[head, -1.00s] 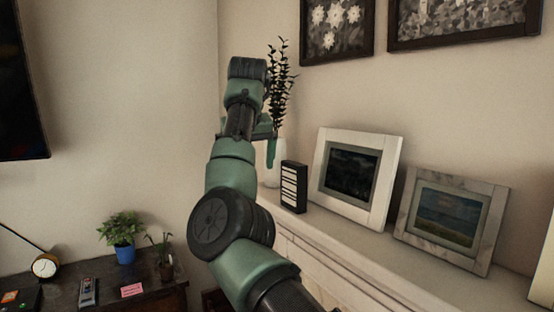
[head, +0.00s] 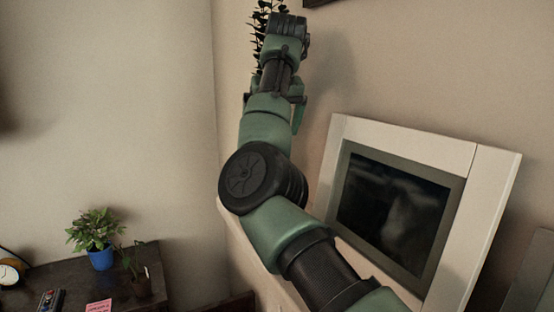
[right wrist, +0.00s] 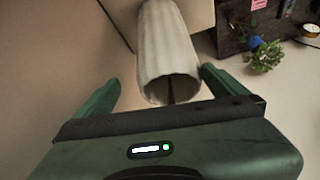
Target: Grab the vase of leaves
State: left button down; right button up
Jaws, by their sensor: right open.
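The leaves (head: 257,42) of the vase show as dark sprigs at the top of the head view, partly behind my right arm. The vase's white body is hidden there by the arm. In the right wrist view the white ribbed vase (right wrist: 165,45) stands between the two green fingers, its mouth towards the camera and a dark stem inside. My right gripper (right wrist: 160,76) is open, one finger on each side of the vase, with gaps visible on both sides. My right gripper also shows in the head view (head: 273,100). My left gripper is in neither view.
A white-framed picture (head: 335,160) stands on the shelf right of my arm. Another frame (head: 532,280) is at the right edge.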

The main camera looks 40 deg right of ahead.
jog(key=shift+a+r, duration=0.15)
jog(key=shift+s+a+f+p, duration=0.15)
jog(key=shift+a+f+p, duration=0.15)
jog(key=shift+a, duration=0.3)
jog(key=shift+w+f+p, duration=0.5)
jog(key=shift+f+p, duration=0.15)
jog(key=shift+p, duration=0.05)
jog(key=p+x, duration=0.1)
jog(key=x, duration=0.3)
jog(key=shift+w+d+f+p, duration=0.1)
jog(key=shift+d+f+p, duration=0.1)
jog(key=shift+d+p, duration=0.15)
jog(key=shift+a, duration=0.1)
jog(key=c, duration=1.9)
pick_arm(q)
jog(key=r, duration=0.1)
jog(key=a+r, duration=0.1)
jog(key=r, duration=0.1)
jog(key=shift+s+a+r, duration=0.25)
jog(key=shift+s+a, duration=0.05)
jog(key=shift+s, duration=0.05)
pick_arm(e)
jog(key=shift+w, duration=0.1)
jog(key=shift+c, duration=0.6)
